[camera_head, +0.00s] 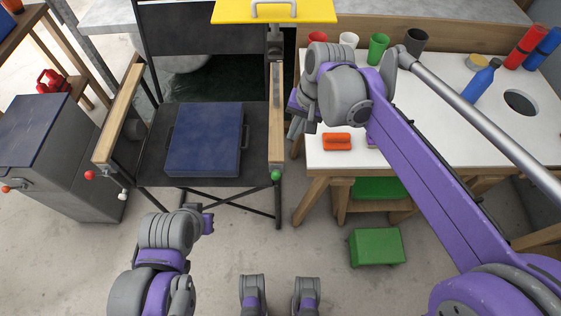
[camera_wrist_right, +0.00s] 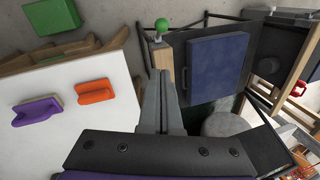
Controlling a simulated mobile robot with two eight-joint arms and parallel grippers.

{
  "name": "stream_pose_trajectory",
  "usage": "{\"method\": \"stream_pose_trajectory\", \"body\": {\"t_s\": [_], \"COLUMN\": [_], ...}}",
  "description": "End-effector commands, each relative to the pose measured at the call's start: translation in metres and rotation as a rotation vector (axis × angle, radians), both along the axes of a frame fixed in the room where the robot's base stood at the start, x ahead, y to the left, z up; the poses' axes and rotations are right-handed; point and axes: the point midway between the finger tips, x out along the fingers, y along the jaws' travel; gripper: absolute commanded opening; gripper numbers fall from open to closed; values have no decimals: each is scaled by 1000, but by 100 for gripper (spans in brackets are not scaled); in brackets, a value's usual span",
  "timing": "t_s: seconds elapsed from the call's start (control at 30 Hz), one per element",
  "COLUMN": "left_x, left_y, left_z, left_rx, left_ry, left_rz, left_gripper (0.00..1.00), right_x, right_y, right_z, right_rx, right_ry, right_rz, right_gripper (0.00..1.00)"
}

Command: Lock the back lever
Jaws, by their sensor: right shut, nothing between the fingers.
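A folding chair has a black seat (camera_head: 150,160), wooden armrests and knobbed levers. A green knob (camera_head: 276,175) is at the front of the right armrest (camera_head: 276,115); it also shows in the wrist view (camera_wrist_right: 161,25). A red knob (camera_head: 89,175) and a white knob (camera_head: 123,196) are at the chair's left side. I cannot tell which is the back lever. My right gripper (camera_head: 297,128) is beside the right armrest; in the wrist view its fingers (camera_wrist_right: 165,75) are together and empty, pointing toward the armrest. My left gripper (camera_head: 200,214) is low in front of the chair, its jaws unclear.
A blue case (camera_head: 205,140) lies on the seat. A white-topped workbench (camera_head: 440,135) stands right, with an orange block (camera_head: 337,141), cups and bottles. A yellow board (camera_head: 290,12) rises behind the right armrest. A grey cabinet (camera_head: 60,165) stands left. A green box (camera_head: 376,247) is on the floor.

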Motion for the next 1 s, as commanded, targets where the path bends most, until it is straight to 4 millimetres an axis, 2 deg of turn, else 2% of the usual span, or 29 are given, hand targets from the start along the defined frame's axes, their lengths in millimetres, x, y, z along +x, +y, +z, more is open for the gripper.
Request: {"method": "stream_pose_trajectory", "body": {"t_s": [0.17,0.57,0.73,1.0], "left_x": [0,-2,-2,-2], "left_y": [0,0,0,0], "left_z": [-3,-11,-12,-12], "left_rx": [0,0,0,0], "left_ry": [1,4,4,4], "left_rz": [0,0,0,0], "left_gripper": [0,0,0,0], "right_x": [1,4,-13,-20], "right_y": [5,24,31,35], "right_z": [-21,-101,-116,-123], "right_rx": [0,0,0,0], "right_ry": [0,-1,-1,-1], "right_rz": [1,2,2,1], "right_gripper": [0,0,0,0]}}
